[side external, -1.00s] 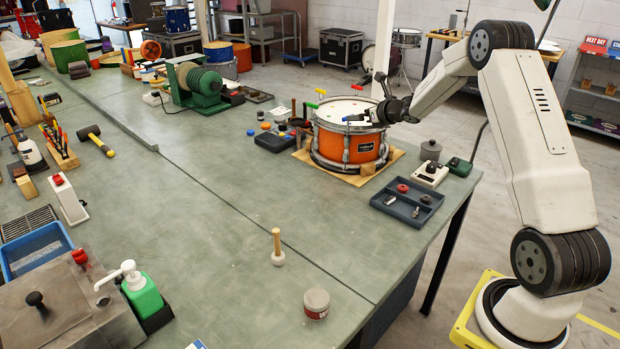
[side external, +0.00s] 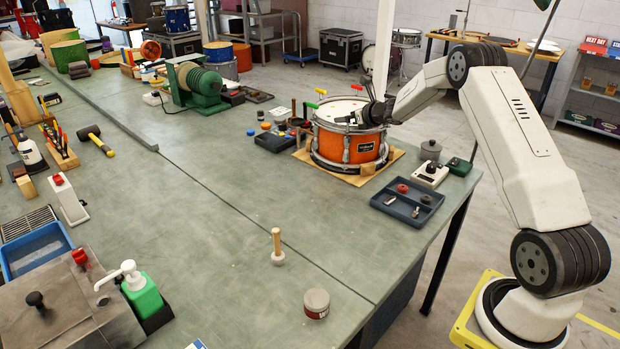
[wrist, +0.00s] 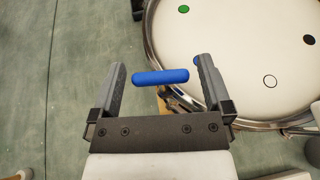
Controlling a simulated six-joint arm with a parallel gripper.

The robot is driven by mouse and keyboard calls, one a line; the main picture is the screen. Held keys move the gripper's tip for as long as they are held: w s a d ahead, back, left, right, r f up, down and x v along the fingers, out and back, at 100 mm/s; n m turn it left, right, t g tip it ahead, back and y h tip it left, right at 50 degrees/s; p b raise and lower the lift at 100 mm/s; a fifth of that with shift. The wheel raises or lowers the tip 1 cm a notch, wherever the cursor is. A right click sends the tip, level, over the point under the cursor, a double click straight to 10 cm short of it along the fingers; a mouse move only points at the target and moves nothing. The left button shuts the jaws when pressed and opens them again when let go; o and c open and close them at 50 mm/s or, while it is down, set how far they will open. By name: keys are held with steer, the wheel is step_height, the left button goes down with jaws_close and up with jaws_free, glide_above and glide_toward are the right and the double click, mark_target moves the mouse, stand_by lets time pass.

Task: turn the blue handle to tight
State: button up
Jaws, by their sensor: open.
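The orange snare drum (side external: 335,143) stands on a wooden board near the bench's far right edge. The blue handle (wrist: 160,76) is a short rounded bar beside the drum rim in the wrist view. My gripper (wrist: 160,70) is open, with one finger on each side of the handle and a gap at both ends. The right fingertip is over the rim edge, beside a blue dot on the white drumhead (wrist: 225,45). In the side view my gripper (side external: 368,112) is at the right of the drum's top and largely hides the blue handle.
A green handle (side external: 321,91) and a red handle (side external: 357,87) stand at other places on the rim. A blue tray (side external: 407,203) with small parts and a white device (side external: 430,174) lie right of the drum. The bench in front is mostly clear.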

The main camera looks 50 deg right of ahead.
steer(key=shift+x, duration=1.15)
steer(key=c, duration=1.1)
steer(key=shift+d+r+m+g+h, duration=0.1)
steer(key=shift+d+m+g+h, duration=0.1)
steer(key=shift+m+h, duration=0.7)
steer(key=shift+d+r+m+g+h, duration=0.1)
steer(key=shift+r+m+g+h, duration=0.1)
steer(key=shift+m+h, duration=0.65)
steer(key=o, duration=1)
steer(key=shift+o, duration=0.5)
steer(key=shift+a+f, duration=0.1)
steer(key=shift+f, duration=0.1)
